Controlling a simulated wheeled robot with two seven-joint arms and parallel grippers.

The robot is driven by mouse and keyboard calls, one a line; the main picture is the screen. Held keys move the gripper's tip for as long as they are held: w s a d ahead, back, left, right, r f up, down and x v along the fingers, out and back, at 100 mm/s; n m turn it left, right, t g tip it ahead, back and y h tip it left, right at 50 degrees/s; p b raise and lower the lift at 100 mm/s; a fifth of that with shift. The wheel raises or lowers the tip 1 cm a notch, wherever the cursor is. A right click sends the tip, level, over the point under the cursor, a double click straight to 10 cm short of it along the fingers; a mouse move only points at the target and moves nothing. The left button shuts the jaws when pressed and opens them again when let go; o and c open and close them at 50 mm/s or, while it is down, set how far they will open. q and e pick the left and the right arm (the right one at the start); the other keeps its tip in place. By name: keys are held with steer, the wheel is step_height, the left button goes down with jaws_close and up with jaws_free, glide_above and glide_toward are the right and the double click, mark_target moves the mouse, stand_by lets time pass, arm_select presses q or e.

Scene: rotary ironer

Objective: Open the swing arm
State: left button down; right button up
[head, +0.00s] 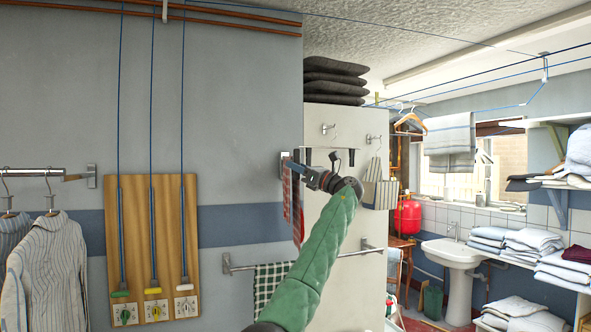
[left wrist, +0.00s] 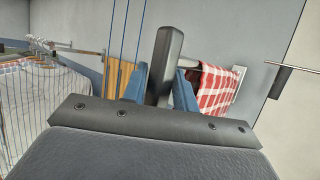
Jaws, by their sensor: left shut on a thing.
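My left gripper (head: 307,170) is up at the wall corner in the head view, at the end of my green-sleeved arm. In the left wrist view, its two blue fingers (left wrist: 163,88) are shut on a dark upright grip (left wrist: 169,50). This grip appears to be the end of the swing arm, a pale bar (left wrist: 193,63) running back toward a wall plate (left wrist: 239,78). A red-and-white checked cloth (left wrist: 214,88) hangs from that bar. In the head view the red cloth (head: 287,190) shows as a narrow strip; my gripper hides most of the bar. My right gripper is not in view.
Shirts (head: 50,270) hang from a rail at the left. A wooden board (head: 153,235) with cords stands beside them. A lower rail (head: 245,266) carries a green checked cloth (head: 272,280). At the right are a sink (head: 452,252) and folded linen (head: 535,240).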

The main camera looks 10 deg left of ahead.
arm_select(q)
steer(key=shift+w+d+r, duration=0.1)
steer(key=shift+d+r, duration=0.15)
steer(key=shift+d, duration=0.05)
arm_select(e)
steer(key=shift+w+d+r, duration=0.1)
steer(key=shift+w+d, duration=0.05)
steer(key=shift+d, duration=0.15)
arm_select(q)
steer(key=c, duration=1.2)
jaws_free()
steer(key=shift+c, duration=0.2)
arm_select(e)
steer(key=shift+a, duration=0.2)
